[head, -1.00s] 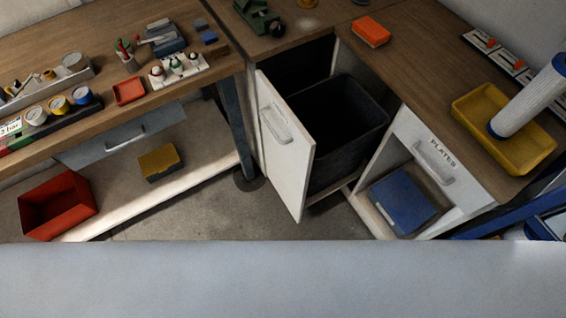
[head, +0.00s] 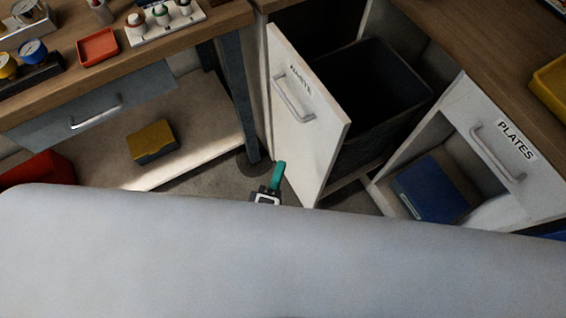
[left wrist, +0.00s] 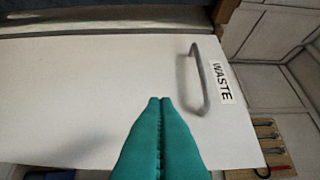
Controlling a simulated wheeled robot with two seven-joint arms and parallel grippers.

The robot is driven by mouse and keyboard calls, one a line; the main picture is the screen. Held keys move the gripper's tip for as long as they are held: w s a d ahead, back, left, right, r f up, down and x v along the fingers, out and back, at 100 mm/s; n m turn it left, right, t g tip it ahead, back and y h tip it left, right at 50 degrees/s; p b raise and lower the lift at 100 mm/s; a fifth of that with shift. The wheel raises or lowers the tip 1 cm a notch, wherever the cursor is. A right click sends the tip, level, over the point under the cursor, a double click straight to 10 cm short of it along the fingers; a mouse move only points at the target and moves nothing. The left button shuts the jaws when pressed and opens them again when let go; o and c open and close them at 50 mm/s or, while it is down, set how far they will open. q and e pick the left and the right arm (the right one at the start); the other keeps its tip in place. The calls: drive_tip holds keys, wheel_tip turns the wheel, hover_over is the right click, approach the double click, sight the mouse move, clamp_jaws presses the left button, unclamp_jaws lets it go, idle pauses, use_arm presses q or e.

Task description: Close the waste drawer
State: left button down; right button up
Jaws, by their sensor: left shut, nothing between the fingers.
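The waste drawer is pulled out from the corner cabinet. Its white front (head: 308,115) carries a grey bar handle (head: 293,97) and a WASTE label, and a black bin (head: 375,95) stands behind the front. My left gripper (head: 278,175) is low in front of the drawer front, with its teal fingers shut and empty. In the left wrist view the shut fingertips (left wrist: 160,102) point at the white front (left wrist: 85,90), left of the handle (left wrist: 198,78). I cannot tell whether they touch it. My right gripper is not in view.
Right of the drawer, a white PLATES front (head: 500,150) stands out beside a blue box (head: 432,188). A bench with a grey drawer (head: 95,105) is at the left, with a yellow box (head: 152,142) on its lower shelf. Floor shows before the drawer.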

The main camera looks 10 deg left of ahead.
use_arm(q)
drive_tip(key=w+d+b, duration=0.1)
drive_tip(key=w+d, duration=0.3)
drive_tip(key=w, duration=0.6)
drive_tip(key=shift+d, duration=0.2)
